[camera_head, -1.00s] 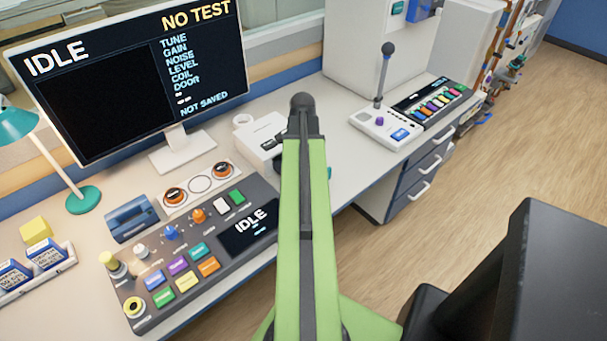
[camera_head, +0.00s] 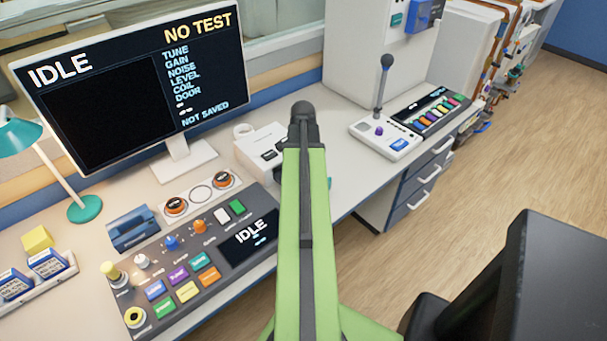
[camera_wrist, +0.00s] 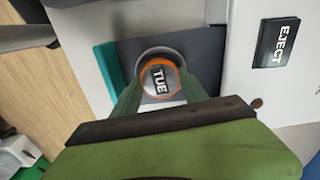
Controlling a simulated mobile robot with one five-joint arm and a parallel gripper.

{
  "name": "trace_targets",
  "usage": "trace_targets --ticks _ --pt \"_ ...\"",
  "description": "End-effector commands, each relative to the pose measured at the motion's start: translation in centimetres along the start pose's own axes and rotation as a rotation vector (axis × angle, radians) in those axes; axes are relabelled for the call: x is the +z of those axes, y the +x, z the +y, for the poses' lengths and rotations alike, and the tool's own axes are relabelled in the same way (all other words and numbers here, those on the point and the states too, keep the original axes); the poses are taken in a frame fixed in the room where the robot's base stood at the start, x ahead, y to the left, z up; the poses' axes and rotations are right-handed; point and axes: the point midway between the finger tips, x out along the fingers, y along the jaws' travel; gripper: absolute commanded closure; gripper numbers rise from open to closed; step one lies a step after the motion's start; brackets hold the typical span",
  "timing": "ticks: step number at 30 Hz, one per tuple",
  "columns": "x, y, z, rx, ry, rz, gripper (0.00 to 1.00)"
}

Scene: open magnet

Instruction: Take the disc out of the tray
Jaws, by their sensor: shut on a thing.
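The disc (camera_wrist: 157,79), with an orange rim and a grey face marked TUE, sits in a round recess of the dark grey tray (camera_wrist: 128,50) in the wrist view. The tray has a teal front edge (camera_wrist: 106,75) and sticks out of a white machine with an EJECT button (camera_wrist: 276,42). My gripper (camera_wrist: 160,84) is shut on the disc, one green finger on each side. In the head view my green arm hides the gripper, the disc and most of the tray. The white machine (camera_head: 258,148) shows there left of my arm.
A white plate (camera_head: 200,187) with two orange-rimmed round pieces lies left of my arm, behind a dark button console (camera_head: 180,262). A monitor (camera_head: 130,85) reading IDLE stands behind. A microphone panel (camera_head: 385,136) stands to the right. Open floor lies beyond the desk edge.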

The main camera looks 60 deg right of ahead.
Motion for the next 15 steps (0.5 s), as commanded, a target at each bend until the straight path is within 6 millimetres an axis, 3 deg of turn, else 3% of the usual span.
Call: trace_targets --ticks 6,15 --pt "0.0 -4.2 0.0 0.000 0.000 0.000 0.90" --pt "-1.0 -8.1 7.3 0.000 0.004 0.000 0.90"
